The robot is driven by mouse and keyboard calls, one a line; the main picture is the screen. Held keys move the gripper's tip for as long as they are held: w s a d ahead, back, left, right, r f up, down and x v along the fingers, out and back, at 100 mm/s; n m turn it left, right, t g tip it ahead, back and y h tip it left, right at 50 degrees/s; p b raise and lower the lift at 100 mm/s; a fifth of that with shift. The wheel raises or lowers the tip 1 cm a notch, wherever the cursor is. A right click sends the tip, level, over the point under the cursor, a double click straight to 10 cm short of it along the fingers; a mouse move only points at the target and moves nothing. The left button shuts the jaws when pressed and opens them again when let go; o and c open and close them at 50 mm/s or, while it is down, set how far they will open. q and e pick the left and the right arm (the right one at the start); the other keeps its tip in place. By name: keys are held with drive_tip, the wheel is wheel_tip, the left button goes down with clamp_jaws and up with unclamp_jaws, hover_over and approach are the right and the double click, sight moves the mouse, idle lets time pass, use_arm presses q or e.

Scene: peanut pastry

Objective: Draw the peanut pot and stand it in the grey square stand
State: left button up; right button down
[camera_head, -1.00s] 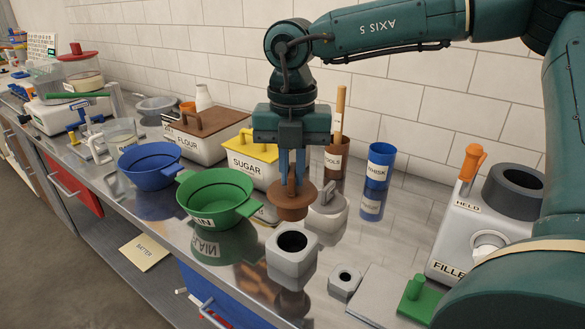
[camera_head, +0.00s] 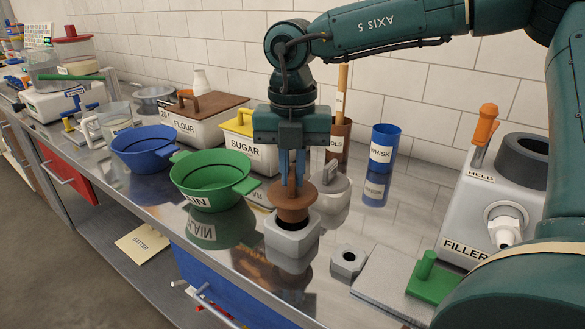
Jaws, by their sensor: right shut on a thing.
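The brown peanut pot (camera_head: 293,207), with a wide round rim, is upright in my right gripper (camera_head: 292,180). The blue fingers are shut on its top part. The grey square stand (camera_head: 291,241) is on the steel counter directly below the pot. The pot's lower end is at the stand's round opening and hides most of it. I cannot tell whether the pot touches the stand or how deep it reaches. My left gripper is not in view.
The green bowl (camera_head: 212,183) is close left of the stand, with the blue bowl (camera_head: 145,150) beyond. A small grey block with a hole (camera_head: 348,262) and a green-handled tool (camera_head: 430,281) are to the right. The filler machine (camera_head: 480,220) stands far right.

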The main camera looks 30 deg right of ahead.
sight(293, 198)
drive_tip(key=shift+b, duration=0.75)
idle(1.6)
drive_tip(key=shift+f, duration=0.1)
drive_tip(key=shift+f+b, duration=0.3)
drive_tip(key=shift+b, duration=0.1)
drive_tip(key=shift+f+b, duration=0.6)
drive_tip(key=shift+f, duration=0.05)
drive_tip(key=shift+f+b, duration=0.85)
drive_tip(key=shift+f, duration=0.1)
drive_tip(key=shift+f+b, duration=0.8)
drive_tip(key=shift+f, duration=0.05)
drive_tip(key=c, duration=1.4)
unclamp_jaws()
